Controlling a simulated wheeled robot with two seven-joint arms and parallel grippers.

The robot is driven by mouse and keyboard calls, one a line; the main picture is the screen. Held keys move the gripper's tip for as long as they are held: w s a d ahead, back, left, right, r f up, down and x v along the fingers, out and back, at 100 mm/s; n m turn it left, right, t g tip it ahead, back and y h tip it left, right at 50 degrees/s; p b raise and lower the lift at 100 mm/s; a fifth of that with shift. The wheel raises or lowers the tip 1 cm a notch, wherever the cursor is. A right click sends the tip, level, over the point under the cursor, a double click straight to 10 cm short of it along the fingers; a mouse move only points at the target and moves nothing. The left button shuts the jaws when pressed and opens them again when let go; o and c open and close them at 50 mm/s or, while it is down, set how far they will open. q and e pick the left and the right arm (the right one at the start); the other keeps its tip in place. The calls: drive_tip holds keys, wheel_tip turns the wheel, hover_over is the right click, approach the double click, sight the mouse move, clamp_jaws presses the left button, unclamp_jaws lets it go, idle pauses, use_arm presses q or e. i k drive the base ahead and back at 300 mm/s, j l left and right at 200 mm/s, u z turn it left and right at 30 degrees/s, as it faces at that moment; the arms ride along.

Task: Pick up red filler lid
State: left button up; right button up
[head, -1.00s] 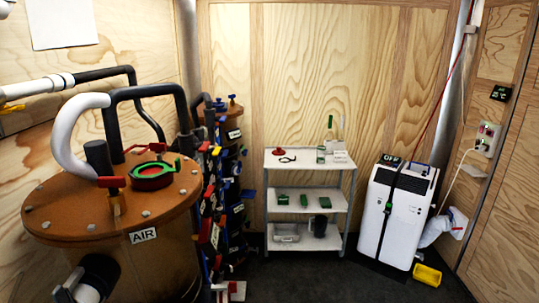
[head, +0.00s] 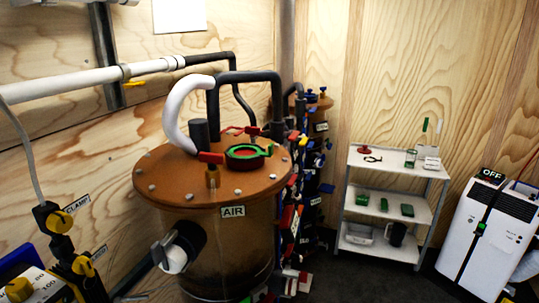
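A round red piece with a green clamp ring (head: 247,152) sits on top of the brown tank (head: 203,196) labelled AIR. It looks like a red lid inside the green ring. A small red piece (head: 365,150) with a raised middle stands on the top shelf of the white rack (head: 390,166). I cannot tell for sure which of the two is the filler lid. Neither of my grippers shows in the head view.
A red-handled valve (head: 211,160) and curved pipes rise from the tank top. Black and yellow fittings (head: 58,220) with a CLAMP label are at the left. A white portable unit (head: 487,235) marked OFF stands at the right. Dark floor shows before the rack.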

sight(364, 150)
drive_tip(key=i+l, duration=0.15)
drive_tip(key=l, duration=0.2)
drive_tip(key=i+l+u, duration=0.1)
drive_tip(key=l, duration=0.25)
drive_tip(key=i+l, duration=0.2)
drive_tip(key=l, duration=0.2)
drive_tip(key=i+l, duration=0.1)
drive_tip(key=l, duration=0.25)
drive_tip(key=i+l+u, duration=0.1)
drive_tip(key=l, duration=0.3)
drive_tip(key=i, duration=0.05)
